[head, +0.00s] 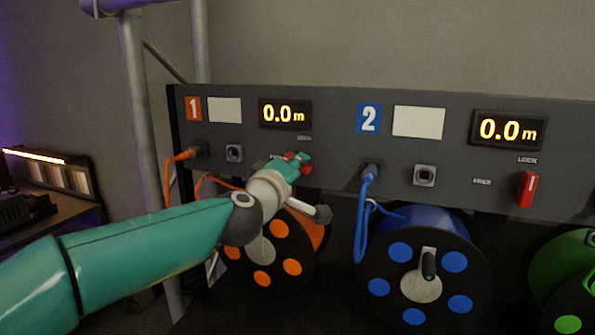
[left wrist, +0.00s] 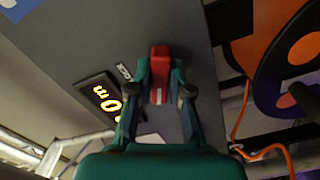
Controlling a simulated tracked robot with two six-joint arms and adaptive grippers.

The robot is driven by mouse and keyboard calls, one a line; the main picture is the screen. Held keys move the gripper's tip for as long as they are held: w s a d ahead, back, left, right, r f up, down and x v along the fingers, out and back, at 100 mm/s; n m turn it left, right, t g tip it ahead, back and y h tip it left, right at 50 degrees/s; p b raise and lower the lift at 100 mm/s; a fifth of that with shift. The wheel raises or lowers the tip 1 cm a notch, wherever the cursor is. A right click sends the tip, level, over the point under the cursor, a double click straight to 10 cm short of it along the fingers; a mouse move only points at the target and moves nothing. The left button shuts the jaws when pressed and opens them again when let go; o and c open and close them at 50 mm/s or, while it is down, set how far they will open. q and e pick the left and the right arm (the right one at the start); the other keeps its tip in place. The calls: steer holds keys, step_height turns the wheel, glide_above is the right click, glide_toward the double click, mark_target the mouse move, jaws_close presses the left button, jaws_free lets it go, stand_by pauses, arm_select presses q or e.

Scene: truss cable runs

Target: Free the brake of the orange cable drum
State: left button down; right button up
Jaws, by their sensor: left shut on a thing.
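The orange cable drum (head: 292,267) hangs below panel section 1, its face partly behind my left arm. Its red brake lever (left wrist: 160,62) is between the fingers of my left gripper (left wrist: 161,84) in the left wrist view. In the head view my left gripper (head: 298,163) covers most of the lever, with red showing at both sides. The gripper is shut on the lever. The lever looks slanted, upper left to lower right, between upright and level. The LOCK label (head: 304,138) is above it; the FREE label is mostly hidden. My right gripper is not in view.
The blue drum (head: 455,262) stands to the right, its red lever (head: 528,190) upright under LOCK. A green drum (head: 568,318) is at the right edge. Orange (head: 180,157) and blue (head: 364,205) cables run from panel sockets. Truss posts (head: 140,120) stand at left.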

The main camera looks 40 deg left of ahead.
arm_select(q)
steer(key=n, duration=0.3)
steer(key=n+b, duration=0.1)
steer(key=n, duration=0.1)
steer(key=shift+f, duration=0.25)
stand_by(0.4)
steer(key=c, duration=1.1)
jaws_free()
steer(key=shift+a, duration=0.1)
steer(key=shift+s+r, duration=0.1)
steer(key=shift+r, duration=0.05)
steer(key=v, duration=1.2)
